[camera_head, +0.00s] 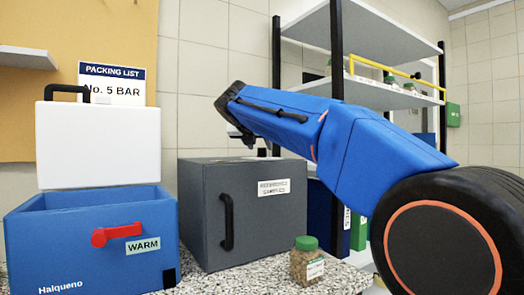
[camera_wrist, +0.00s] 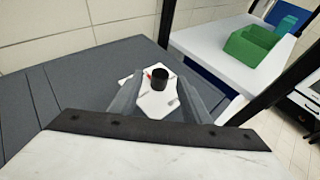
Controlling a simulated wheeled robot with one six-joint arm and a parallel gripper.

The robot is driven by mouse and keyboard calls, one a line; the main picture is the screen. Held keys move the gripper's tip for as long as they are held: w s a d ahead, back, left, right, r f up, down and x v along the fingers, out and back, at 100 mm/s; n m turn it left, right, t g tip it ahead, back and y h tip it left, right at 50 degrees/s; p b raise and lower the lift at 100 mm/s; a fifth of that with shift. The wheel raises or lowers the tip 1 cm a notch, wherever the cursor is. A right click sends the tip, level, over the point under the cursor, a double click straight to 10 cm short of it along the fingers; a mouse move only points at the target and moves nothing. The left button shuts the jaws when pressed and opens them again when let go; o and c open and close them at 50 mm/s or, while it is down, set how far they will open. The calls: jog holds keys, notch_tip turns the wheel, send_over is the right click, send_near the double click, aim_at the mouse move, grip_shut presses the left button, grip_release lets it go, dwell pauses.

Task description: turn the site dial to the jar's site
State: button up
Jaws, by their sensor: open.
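The dial, a black knob (camera_wrist: 159,79) on a white plate (camera_wrist: 155,103), sits on top of the grey box (camera_head: 243,215). A small red mark shows beside the knob at its left, and the plate's lettering is too small to read. My gripper (camera_wrist: 161,84) is open above the plate, with its two fingers on either side of the knob and nothing held between them. In the head view my gripper (camera_head: 243,138) is partly hidden behind my blue arm. The jar (camera_head: 307,261), with a green lid and brown contents, stands on the counter; its label is unreadable.
A blue box (camera_head: 60,255) with a red handle and a "WARM" label stands left. Its white block (camera_head: 98,148) has a black handle, below a packing list (camera_head: 112,85) reading "No. 5 BAR". Dark shelf posts (camera_head: 336,50) rise behind my arm. A green bin (camera_wrist: 258,46) is nearby.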

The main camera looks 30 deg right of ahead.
aim_at(262, 149)
jog(key=shift+x, duration=2.45)
jog(key=shift+c, duration=0.6)
jog(key=c, duration=0.9)
